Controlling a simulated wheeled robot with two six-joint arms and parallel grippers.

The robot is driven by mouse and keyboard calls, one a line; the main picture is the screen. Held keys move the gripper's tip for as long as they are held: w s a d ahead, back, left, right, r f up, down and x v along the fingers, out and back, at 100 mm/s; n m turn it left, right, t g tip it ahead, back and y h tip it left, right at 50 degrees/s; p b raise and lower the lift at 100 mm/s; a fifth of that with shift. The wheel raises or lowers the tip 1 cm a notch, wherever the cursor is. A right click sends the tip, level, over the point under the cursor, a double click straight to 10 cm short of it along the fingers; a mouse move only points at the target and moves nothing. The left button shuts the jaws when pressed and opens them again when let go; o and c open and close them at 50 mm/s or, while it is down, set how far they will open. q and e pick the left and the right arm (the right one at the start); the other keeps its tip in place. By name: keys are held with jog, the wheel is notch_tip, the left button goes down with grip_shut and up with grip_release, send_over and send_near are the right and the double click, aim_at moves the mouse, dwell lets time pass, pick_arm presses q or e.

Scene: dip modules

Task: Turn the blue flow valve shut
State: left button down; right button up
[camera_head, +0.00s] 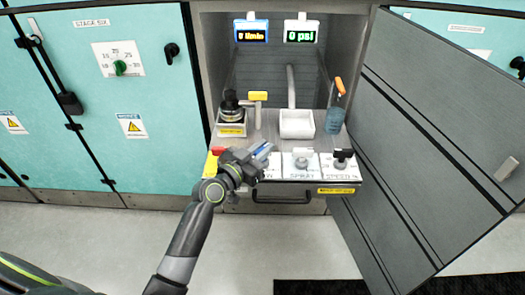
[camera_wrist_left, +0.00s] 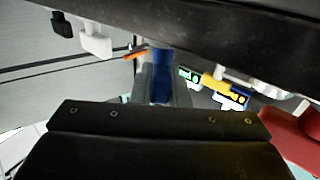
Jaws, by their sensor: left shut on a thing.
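The blue flow valve handle (camera_head: 263,149) is on the left white plate of the sloped front panel, mostly hidden behind my gripper in the head view. My left gripper (camera_head: 257,158) is at the panel, shut on this handle. In the left wrist view the blue handle (camera_wrist_left: 161,80) shows between the fingers. The angle of the handle cannot be read clearly. The blue-framed flow display (camera_head: 251,32) shows an l/min reading, with its first digit unclear. My right gripper is not in view.
A white knob (camera_head: 301,161) on the SPRAY plate and a black knob (camera_head: 343,156) on the SPEED plate sit to the right. A red part (camera_head: 216,151) is close at the left. A white tray (camera_head: 297,124) and a blue bottle (camera_head: 335,118) stand behind. An open grey door (camera_head: 430,140) bounds the right.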

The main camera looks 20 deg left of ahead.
pick_arm(q)
jog(key=c, duration=1.4)
grip_release()
jog(key=shift+s, duration=0.1)
